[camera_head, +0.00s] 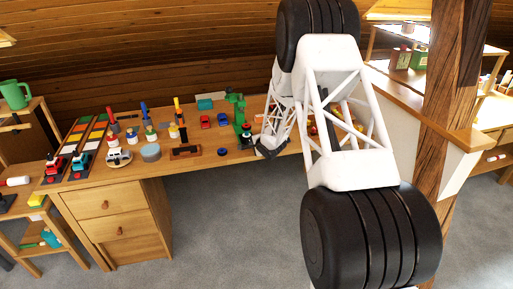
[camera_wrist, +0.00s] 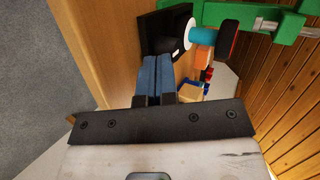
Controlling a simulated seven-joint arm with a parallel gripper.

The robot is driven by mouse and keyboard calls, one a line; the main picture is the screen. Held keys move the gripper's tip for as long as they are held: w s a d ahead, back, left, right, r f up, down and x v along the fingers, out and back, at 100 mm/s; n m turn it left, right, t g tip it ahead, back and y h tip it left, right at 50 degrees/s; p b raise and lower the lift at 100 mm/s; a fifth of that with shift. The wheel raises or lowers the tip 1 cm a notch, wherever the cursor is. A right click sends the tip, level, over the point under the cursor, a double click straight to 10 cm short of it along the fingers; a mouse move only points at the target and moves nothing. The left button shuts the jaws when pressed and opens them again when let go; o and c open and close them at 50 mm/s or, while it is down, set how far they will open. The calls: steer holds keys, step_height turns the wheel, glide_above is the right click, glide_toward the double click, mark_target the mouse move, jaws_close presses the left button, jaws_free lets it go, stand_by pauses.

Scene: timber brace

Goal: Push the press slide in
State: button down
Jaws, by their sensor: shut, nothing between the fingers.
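The green press (camera_head: 239,108) stands near the back right of the workbench, with a dark block (camera_head: 246,136) at its foot. In the wrist view, its green frame (camera_wrist: 250,14) crosses the top, beside a black block (camera_wrist: 158,32), a white disc and a teal cylinder (camera_wrist: 203,35) with a dark red end. I cannot tell for certain which of these is the slide. My gripper (camera_wrist: 157,62) is shut and empty, its blue-grey fingertips close to the black block; contact is unclear. In the head view my gripper (camera_head: 268,150) is just right of the press, partly hidden by my arm.
A timber post (camera_head: 455,80) stands at right, near my arm.

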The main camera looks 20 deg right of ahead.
mark_target(249, 134)
steer(key=shift+w, duration=0.3)
steer(key=shift+w, duration=0.1)
steer(key=w, duration=1.1)
steer(key=shift+w, duration=0.3)
steer(key=shift+r, duration=0.1)
steer(key=shift+s, duration=0.1)
steer(key=shift+s+d, duration=0.15)
steer(key=shift+s, duration=0.35)
steer(key=s, duration=0.3)
steer(key=shift+d, duration=0.35)
steer(key=v, duration=1)
